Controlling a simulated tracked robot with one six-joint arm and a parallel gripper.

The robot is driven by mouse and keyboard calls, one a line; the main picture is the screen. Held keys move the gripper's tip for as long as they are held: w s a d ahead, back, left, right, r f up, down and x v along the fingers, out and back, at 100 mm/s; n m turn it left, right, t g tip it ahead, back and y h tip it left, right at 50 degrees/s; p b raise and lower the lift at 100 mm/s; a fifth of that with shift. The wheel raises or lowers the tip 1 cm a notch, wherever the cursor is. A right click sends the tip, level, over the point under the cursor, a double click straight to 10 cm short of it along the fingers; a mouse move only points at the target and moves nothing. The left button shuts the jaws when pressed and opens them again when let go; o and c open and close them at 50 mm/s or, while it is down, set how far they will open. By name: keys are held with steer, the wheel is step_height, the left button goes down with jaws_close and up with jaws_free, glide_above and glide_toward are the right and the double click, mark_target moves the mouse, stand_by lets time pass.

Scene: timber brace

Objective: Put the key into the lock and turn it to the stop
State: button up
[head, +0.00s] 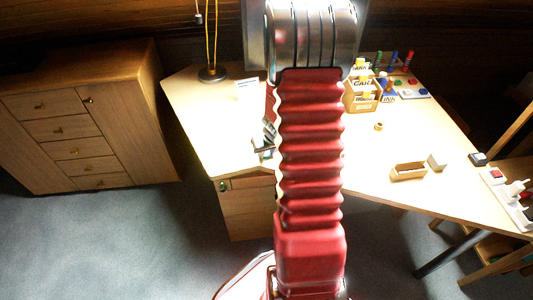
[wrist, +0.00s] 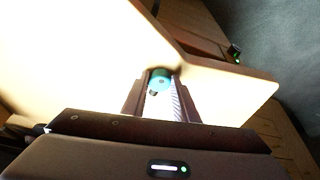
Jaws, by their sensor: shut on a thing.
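My gripper (wrist: 160,94) is shut on a key (wrist: 161,77), which shows as a teal round head with a small hole between the fingers. The key's shaft cannot be made out. In the wrist view the key appears over the pale desk top near its edge. In the head view my gripper (head: 265,143) is partly hidden behind my red arm, near the desk's left front edge. A small dark fitting with a green spot, which looks like the lock (head: 224,185), is on the drawer unit below the desk top. It also seems to show in the wrist view (wrist: 235,52), apart from the key.
The pale desk (head: 205,120) carries a lamp base (head: 213,73), a wooden organiser (head: 362,97), a small open box (head: 408,171) and a power strip (head: 511,197). A wooden cabinet (head: 75,120) stands at left. Floor is clear between cabinet and desk.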

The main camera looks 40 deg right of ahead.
mark_target(265, 156)
steer(key=shift+r, duration=0.1)
steer(key=shift+c, duration=0.2)
step_height(265, 156, up, 10)
stand_by(0.8)
stand_by(0.4)
steer(key=w+a+f+n+y, duration=0.1)
steer(key=a+f+y, duration=0.15)
steer(key=a, duration=0.45)
steer(key=w+a+f+n+t+y, duration=0.15)
steer(key=a+f, duration=0.25)
steer(key=a, duration=0.4)
steer(key=a+f+n+y, duration=0.2)
steer(key=a+f, duration=0.2)
steer(key=a, duration=0.3)
steer(key=s+f+m+t+y, duration=0.3)
steer(key=f+m+t, duration=0.1)
steer(key=f, duration=0.4)
steer(key=s+f+m+t+y, duration=0.3)
steer(key=s+f+m+t, duration=0.1)
steer(key=f, duration=0.4)
steer(key=shift+d+f+m+t, duration=0.15)
steer(key=shift+f+m+t, duration=0.25)
steer(key=shift+t, duration=0.75)
